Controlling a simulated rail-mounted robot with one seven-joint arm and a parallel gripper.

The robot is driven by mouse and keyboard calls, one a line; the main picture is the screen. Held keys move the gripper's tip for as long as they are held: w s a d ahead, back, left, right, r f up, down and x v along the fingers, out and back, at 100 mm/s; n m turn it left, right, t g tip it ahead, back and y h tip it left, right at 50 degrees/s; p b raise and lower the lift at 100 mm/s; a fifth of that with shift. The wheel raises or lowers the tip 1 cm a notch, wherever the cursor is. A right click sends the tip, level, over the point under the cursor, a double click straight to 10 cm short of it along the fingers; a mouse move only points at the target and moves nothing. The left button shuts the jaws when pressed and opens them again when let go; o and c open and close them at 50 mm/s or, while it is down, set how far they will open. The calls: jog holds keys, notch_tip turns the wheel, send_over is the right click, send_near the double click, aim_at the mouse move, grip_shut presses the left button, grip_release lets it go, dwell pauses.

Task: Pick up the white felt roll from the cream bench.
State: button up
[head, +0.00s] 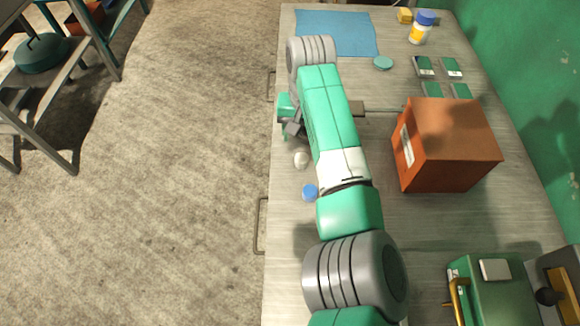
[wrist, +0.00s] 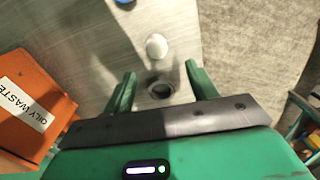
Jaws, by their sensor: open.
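The white felt roll (head: 301,158) stands on the pale bench (head: 290,228) near its left edge, just below my gripper in the head view. In the wrist view the white felt roll (wrist: 156,46) shows as a small pale oval ahead of the fingertips, apart from them. My gripper (wrist: 160,76) is open, with one green finger on each side and nothing held. A small dark round thing (wrist: 160,89) shows between the fingers. In the head view my arm hides most of the gripper.
An orange box (head: 450,150) labelled oily waste stands right of my arm; it also shows in the wrist view (wrist: 30,105). A blue cap (head: 310,192) lies near the roll. A blue mat (head: 335,33), a bottle (head: 422,28) and a green machine (head: 490,290) are farther off.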

aim_at(302, 157)
jog(key=shift+s+f+b, duration=0.1)
jog(key=shift+f+b, duration=0.3)
jog(key=shift+f, duration=0.9)
jog(key=f, duration=0.1)
jog(key=f+b, duration=0.1)
jog(key=f, duration=0.1)
jog(key=s+f+b, duration=0.1)
jog(key=shift+d+f, duration=0.2)
jog(key=shift+f, duration=0.2)
jog(key=shift+w+f, duration=0.1)
jog(key=shift+f, duration=0.1)
jog(key=shift+r, duration=0.1)
jog(key=c, duration=1.1)
